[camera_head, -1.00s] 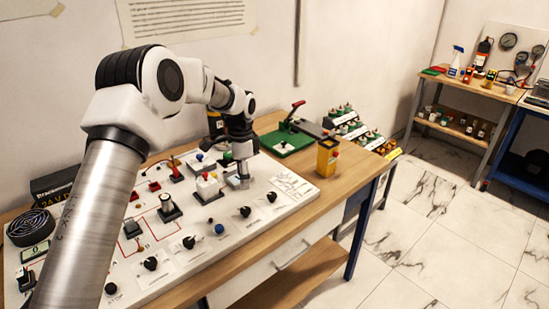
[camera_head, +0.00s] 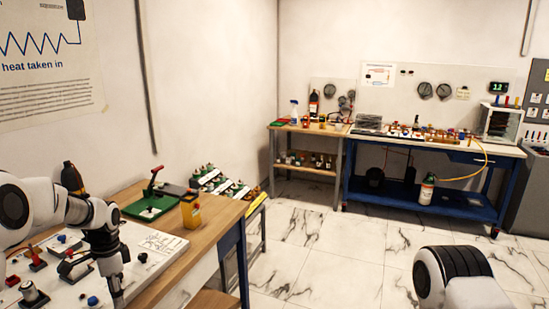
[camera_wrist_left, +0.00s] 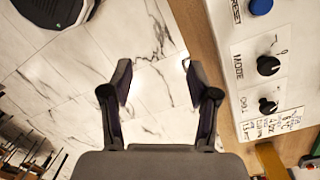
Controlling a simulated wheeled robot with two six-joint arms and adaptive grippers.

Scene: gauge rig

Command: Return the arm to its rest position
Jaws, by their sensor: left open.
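My left arm (camera_head: 30,205), white with black joints, comes in from the left edge. My left gripper (camera_head: 117,298) points down by the front edge of the white control board (camera_head: 150,245), near the picture's bottom. In the left wrist view, my left gripper (camera_wrist_left: 156,75) is open, its two dark fingers apart with only marble floor between them. The board (camera_wrist_left: 238,75) with its black knobs and blue button lies right of the fingers, apart from them. My right gripper is out of view.
On the wooden bench stand a yellow box (camera_head: 190,212) and a green base with a red-handled lever (camera_head: 150,205). A blue workbench (camera_head: 420,205) and a wooden shelf table (camera_head: 308,165) stand at the back. The marble floor (camera_head: 320,260) between is clear.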

